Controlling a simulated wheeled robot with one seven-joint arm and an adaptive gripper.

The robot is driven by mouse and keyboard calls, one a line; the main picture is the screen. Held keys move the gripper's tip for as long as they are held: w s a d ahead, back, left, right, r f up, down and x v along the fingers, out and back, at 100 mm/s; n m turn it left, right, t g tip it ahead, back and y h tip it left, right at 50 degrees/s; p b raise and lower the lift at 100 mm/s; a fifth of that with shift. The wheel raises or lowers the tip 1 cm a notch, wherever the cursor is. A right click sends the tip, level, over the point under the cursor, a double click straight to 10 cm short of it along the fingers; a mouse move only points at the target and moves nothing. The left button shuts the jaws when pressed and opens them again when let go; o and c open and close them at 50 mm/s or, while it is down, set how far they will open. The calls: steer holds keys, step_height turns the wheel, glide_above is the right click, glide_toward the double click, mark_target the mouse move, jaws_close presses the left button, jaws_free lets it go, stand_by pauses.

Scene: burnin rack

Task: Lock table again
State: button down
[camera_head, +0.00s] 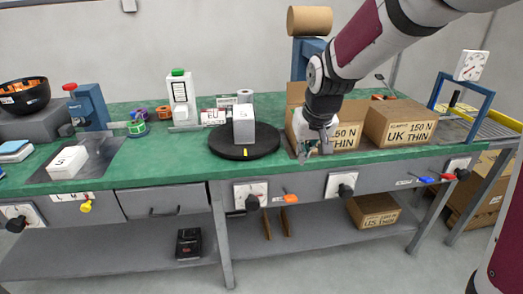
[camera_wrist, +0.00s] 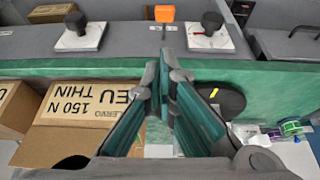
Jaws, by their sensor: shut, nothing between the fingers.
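A round black turntable (camera_head: 222,147) lies on the green bench top with a grey-white block (camera_head: 244,124) standing on it. A yellow mark shows on its front side. It shows partly in the wrist view (camera_wrist: 232,102), right of the fingers. An orange handle (camera_head: 290,198) sits on the bench's front panel, below and right of the turntable; it also shows in the wrist view (camera_wrist: 165,13), beyond the fingertips. My gripper (camera_head: 312,156) is shut and empty, above the bench's front edge in front of the cartons. In the wrist view my gripper (camera_wrist: 168,62) points towards the orange handle.
Black knobs on white plates (camera_head: 252,202) (camera_head: 345,189) flank the orange handle. Cardboard cartons (camera_head: 400,125) stand close behind and right of my gripper. A white bottle (camera_head: 181,100) stands behind the turntable. A yellow handle (camera_head: 86,206) and a blue handle (camera_head: 425,180) are farther along the front.

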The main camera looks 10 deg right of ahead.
steer(key=w+f, duration=0.3)
steer(key=w, duration=0.1)
steer(key=shift+f+b, duration=0.15)
steer(key=shift+b, duration=0.25)
steer(key=shift+f, duration=0.15)
steer(key=b, duration=0.2)
glide_above(292, 195)
steer(key=w, duration=0.1)
step_height(292, 195, down, 9)
steer(key=f, duration=0.1)
steer(key=s+f+b, duration=0.1)
steer(key=f, duration=0.1)
steer(key=shift+a, duration=0.1)
steer(key=shift+s+f, duration=0.15)
steer(key=shift+f, duration=0.2)
steer(key=shift+f+b, duration=0.1)
steer(key=shift+b, duration=0.25)
